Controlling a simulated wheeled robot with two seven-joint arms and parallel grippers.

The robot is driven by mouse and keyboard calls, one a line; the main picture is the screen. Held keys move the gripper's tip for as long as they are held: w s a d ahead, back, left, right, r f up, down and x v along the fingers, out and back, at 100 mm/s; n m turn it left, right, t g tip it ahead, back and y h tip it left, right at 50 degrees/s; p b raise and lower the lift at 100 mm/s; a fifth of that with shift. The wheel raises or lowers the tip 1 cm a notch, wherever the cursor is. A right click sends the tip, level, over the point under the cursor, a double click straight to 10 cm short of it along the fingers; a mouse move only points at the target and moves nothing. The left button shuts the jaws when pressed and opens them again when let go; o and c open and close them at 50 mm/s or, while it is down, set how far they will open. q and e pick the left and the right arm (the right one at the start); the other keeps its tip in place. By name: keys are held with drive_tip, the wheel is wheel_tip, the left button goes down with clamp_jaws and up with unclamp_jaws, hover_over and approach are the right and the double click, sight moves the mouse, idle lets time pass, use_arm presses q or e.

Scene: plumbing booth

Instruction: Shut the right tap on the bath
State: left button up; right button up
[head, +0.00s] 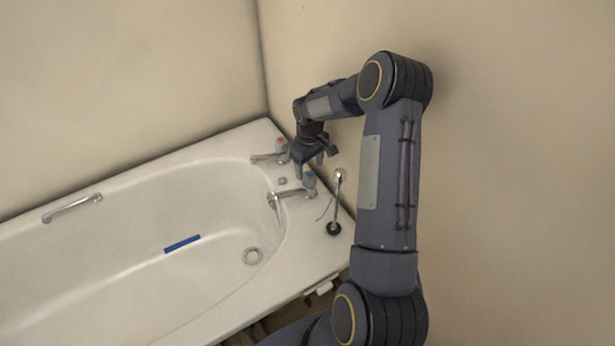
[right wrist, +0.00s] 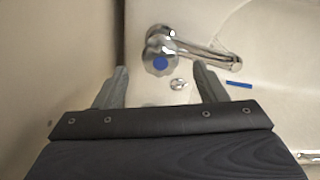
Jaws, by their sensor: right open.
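The white bath (head: 130,215) has two chrome taps at its right end. The farther tap (head: 281,147) has a red mark on its handle. The nearer, right tap (head: 309,182) has a blue-marked handle, and its spout points left over the basin. In the right wrist view the blue-marked handle (right wrist: 160,62) appears ahead, between the two fingers. My right gripper (head: 310,166) is open and empty, pointing down just above this handle; I cannot tell whether it touches it. My left gripper is not in view.
A chrome grab handle (head: 72,208) is on the far side. Walls close in behind and right.

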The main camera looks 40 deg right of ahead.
sight(310, 175)
wheel_tip(310, 175, down, 5)
drive_tip(key=shift+f, duration=0.2)
drive_tip(key=c, duration=1)
